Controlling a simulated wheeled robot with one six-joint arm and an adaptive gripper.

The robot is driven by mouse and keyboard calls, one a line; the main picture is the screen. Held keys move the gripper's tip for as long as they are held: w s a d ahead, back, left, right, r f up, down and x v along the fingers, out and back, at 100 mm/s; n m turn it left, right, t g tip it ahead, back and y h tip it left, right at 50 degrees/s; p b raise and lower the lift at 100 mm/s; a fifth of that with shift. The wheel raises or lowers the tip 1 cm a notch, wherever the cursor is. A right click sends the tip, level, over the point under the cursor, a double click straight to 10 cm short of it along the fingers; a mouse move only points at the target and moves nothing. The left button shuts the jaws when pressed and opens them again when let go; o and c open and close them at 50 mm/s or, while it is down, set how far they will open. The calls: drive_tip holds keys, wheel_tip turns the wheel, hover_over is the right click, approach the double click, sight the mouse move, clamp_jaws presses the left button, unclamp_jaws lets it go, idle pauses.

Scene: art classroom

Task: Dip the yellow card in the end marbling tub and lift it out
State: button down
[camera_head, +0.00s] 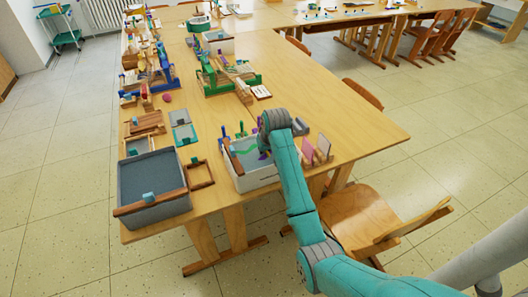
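A pale tub (243,184) with grey-green liquid and green and purple swirls stands near the front end of the wooden table. My teal arm reaches over its right part. My gripper (264,146) points down over this tub, mostly hidden behind my wrist; I cannot see whether it holds anything. I cannot make out a yellow card. A pink card (308,151) and a paler card (323,145) stand upright just right of the tub. A larger grey tub (153,213) with a wooden bar and a blue block stands at the front left corner.
A small empty wooden frame (199,175) lies between the tubs. Blue (164,66) and green (230,80) stands and other craft items fill the left and back. The table's right side (340,105) is bare. A wooden chair (365,215) stands at the right front.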

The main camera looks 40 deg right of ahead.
drive_tip(key=shift+r, duration=0.15)
drive_tip(key=shift+r, duration=5.05)
wheel_tip(320, 180, up, 6)
drive_tip(key=shift+f, duration=0.25)
